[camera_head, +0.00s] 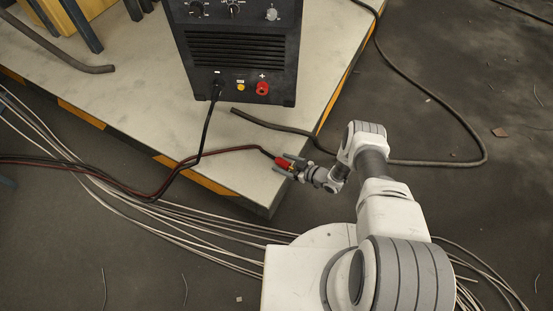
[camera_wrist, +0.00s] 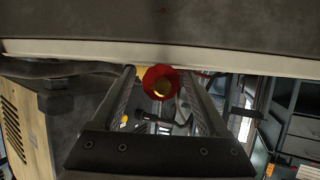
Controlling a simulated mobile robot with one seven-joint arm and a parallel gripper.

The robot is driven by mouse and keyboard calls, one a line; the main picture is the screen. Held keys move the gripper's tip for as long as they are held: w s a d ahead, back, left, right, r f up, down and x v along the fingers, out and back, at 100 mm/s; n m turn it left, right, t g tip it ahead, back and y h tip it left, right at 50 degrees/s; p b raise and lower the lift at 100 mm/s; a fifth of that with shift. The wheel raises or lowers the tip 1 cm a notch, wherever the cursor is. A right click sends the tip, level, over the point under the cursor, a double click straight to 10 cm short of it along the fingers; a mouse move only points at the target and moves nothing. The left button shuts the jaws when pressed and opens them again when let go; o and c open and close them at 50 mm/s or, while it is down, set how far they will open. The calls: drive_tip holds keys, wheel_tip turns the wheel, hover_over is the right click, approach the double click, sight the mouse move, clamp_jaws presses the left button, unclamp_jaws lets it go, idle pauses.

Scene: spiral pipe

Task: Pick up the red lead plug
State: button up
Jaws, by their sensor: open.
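The red lead plug (camera_head: 284,162) lies near the right front edge of the pale platform, at the end of a dark red-and-black lead. In the wrist view the plug (camera_wrist: 161,76) shows end-on, as a red ring with a brass-coloured centre. My gripper (camera_head: 288,168) is at the plug, with its fingers on either side of it. In the wrist view my gripper (camera_wrist: 160,74) is open.
A black welding machine (camera_head: 240,50) stands on the platform (camera_head: 120,90). A black lead is plugged into its front, and its red socket (camera_head: 262,88) shows at the right. A dark hose (camera_head: 270,124) crosses the platform edge. Several pale cables (camera_head: 190,237) run along the floor.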

sight(284, 162)
clamp_jaws()
idle(0.5)
drive_tip(key=shift+r, duration=0.15)
wheel_tip(284, 162, up, 4)
drive_tip(key=p, duration=0.2)
drive_tip(key=shift+w+p, duration=0.1)
drive_tip(key=shift+p, duration=0.2)
drive_tip(key=w+d+r, duration=0.3)
drive_tip(key=w+r, duration=0.3)
drive_tip(key=w, duration=0.5)
drive_tip(key=shift+r, duration=0.4)
